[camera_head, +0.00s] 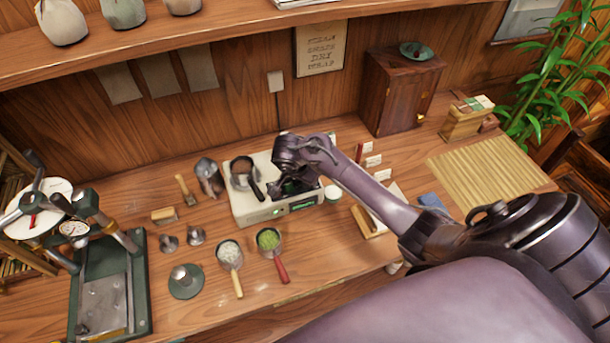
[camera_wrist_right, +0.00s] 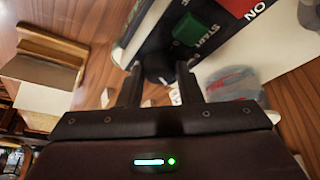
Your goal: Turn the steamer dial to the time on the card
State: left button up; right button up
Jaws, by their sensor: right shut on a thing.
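The steamer (camera_head: 250,209) is a pale box on the bench with a dark pan on its left and a green lit display on its front. My right gripper (camera_head: 292,188) is over its right half. In the right wrist view, my right gripper (camera_wrist_right: 160,82) is shut on a dark round knob, seemingly the dial (camera_wrist_right: 157,66), beside a green START button (camera_wrist_right: 190,30) and a red ON switch (camera_wrist_right: 240,6). The dial's marks and setting are hidden. A paper card with writing (camera_head: 320,50) hangs on the wall; no time is legible on it. My left gripper is out of view.
A wooden cabinet (camera_head: 395,90) stands behind the steamer to the right. Two handled scoops (camera_head: 230,254) lie in front. A press (camera_head: 105,290) stands at the left. A bamboo mat (camera_head: 487,172) lies right. Small white cards (camera_head: 372,160) stand right of the steamer.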

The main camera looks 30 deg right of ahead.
aim_at(300, 193)
jog(key=shift+w+d+r, duration=0.1)
jog(key=o, duration=1)
jog(key=shift+c, duration=0.2)
jog(key=shift+a+r, duration=0.15)
jog(key=shift+a, duration=0.05)
jog(key=b+v, duration=0.1)
jog(key=v, duration=0.5)
jog(key=shift+r, duration=0.15)
jog(key=shift+a+r, duration=0.1)
jog(key=shift+r, duration=0.4)
jog(key=shift+s, duration=0.25)
